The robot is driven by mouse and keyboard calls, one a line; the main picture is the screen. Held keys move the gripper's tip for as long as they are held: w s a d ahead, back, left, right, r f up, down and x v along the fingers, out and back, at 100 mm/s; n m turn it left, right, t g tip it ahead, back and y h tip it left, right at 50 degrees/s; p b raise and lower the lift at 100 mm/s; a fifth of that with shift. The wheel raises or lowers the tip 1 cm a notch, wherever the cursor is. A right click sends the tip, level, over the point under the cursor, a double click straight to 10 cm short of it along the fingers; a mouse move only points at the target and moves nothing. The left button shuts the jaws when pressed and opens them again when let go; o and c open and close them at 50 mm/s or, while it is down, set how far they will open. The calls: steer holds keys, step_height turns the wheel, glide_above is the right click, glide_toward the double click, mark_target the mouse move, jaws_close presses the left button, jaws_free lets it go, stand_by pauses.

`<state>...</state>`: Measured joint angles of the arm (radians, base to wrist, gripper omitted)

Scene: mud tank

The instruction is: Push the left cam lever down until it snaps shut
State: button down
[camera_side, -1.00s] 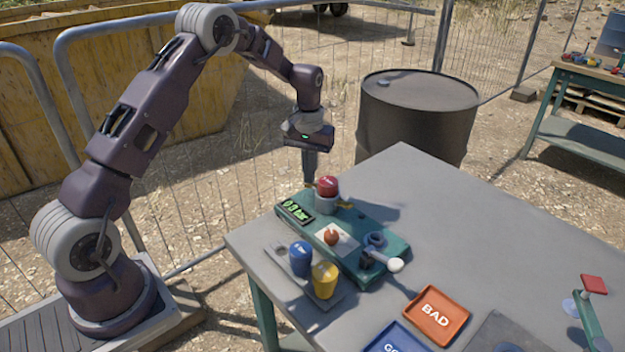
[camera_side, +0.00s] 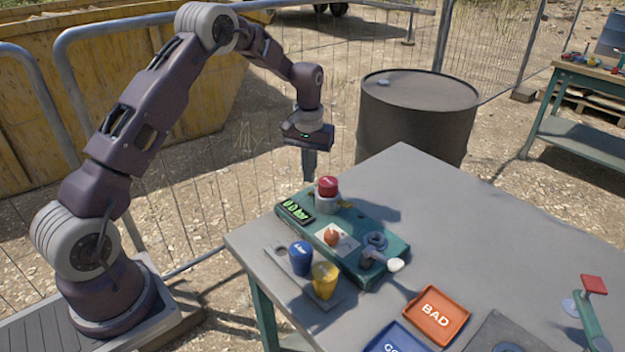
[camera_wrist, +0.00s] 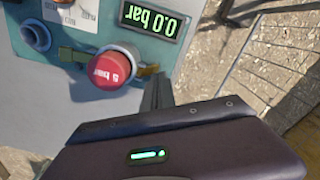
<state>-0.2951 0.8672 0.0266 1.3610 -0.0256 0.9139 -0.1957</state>
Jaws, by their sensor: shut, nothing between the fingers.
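A coupling with a red cap (camera_side: 327,187) stands on the far left end of the green block; the cap also shows in the wrist view (camera_wrist: 108,69). A brass lever (camera_wrist: 148,70) lies out flat beside the cap, close to my fingertips in the wrist view. My gripper (camera_side: 309,180) is shut and empty, pointing down just behind and left of the cap. Whether the fingertips touch the near lever I cannot tell.
The display (camera_side: 297,211) reads 0.0 bar. The block also carries a white-knobbed lever (camera_side: 396,265). Blue (camera_side: 300,258) and yellow (camera_side: 324,280) cups stand in front. An orange BAD tray (camera_side: 436,312) is to the right.

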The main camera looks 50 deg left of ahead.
step_height(320, 180, up, 7)
stand_by(0.5)
steer(key=s+d+r+m+t, duration=0.1)
steer(key=s+d+r, duration=0.4)
steer(key=s+r, duration=0.25)
steer(key=s+d+r+m+t, duration=0.2)
steer(key=s+d+r, duration=0.35)
steer(key=r, duration=0.25)
steer(key=s+d+f+m+t, duration=0.1)
steer(key=s+d, duration=0.1)
steer(key=s, duration=0.8)
steer(key=s+d+f+m+t, duration=0.1)
steer(key=s+d+m, duration=0.1)
steer(key=s, duration=0.8)
steer(key=shift+d+t, duration=0.25)
steer(key=shift+t, duration=0.05)
